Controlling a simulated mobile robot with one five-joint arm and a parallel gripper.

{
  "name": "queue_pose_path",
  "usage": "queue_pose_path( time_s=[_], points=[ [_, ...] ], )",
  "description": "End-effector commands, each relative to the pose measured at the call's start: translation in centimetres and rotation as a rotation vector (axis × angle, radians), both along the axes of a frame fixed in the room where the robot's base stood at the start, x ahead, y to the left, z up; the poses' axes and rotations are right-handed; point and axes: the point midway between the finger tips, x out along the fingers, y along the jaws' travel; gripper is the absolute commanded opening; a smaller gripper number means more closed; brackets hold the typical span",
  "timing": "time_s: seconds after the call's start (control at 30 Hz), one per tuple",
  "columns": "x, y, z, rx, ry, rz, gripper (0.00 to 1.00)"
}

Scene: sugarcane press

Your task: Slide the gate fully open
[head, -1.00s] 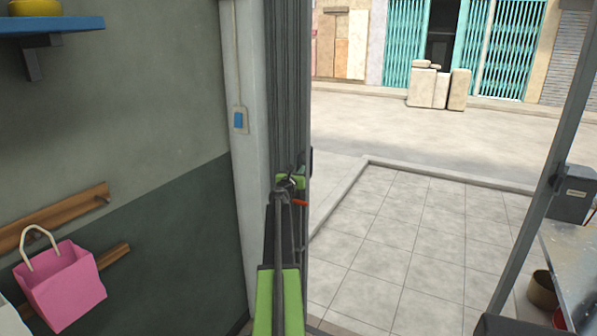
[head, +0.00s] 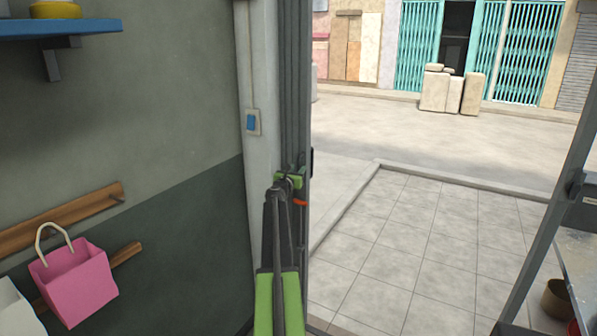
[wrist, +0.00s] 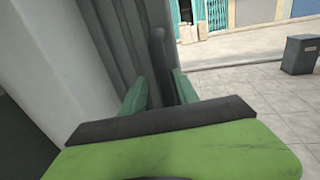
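The gate (head: 294,90) is a grey metal folding gate, bunched in a narrow stack of folds against the pale post on the left of the doorway. In the wrist view its folds (wrist: 105,45) stand at the left, with a dark upright handle (wrist: 158,55) on the near face. My gripper (head: 290,178) is at the gate at handle height. In the wrist view its two green fingers (wrist: 160,88) stand on either side of the handle, close against it. Where the fingers meet the handle is partly hidden by the gripper body.
The doorway right of the gate is clear, with a tiled floor (head: 410,240) beyond. A switch (head: 252,122) is on the post. A pink bag (head: 75,285) hangs on the left wall below a blue shelf (head: 60,28). A metal frame post (head: 555,230) stands at the right.

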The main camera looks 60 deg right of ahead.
Motion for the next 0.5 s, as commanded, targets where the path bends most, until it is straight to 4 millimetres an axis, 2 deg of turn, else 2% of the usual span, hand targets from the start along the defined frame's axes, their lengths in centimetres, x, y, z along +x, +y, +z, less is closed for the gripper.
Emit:
queue_pose_path(
  time_s=[0.17, 0.27, 0.37, 0.5],
  points=[
    [-0.2, 0.0, 0.0, 0.0, 0.0, -0.003, 0.36],
    [-0.4, 0.8, 0.0, 0.0, 0.0, -0.004, 0.36],
    [-0.7, 2.8, 0.0, 0.0, 0.0, -0.004, 0.36],
    [-1.2, 6.8, 0.0, 0.0, 0.0, -0.002, 0.36]
  ],
)
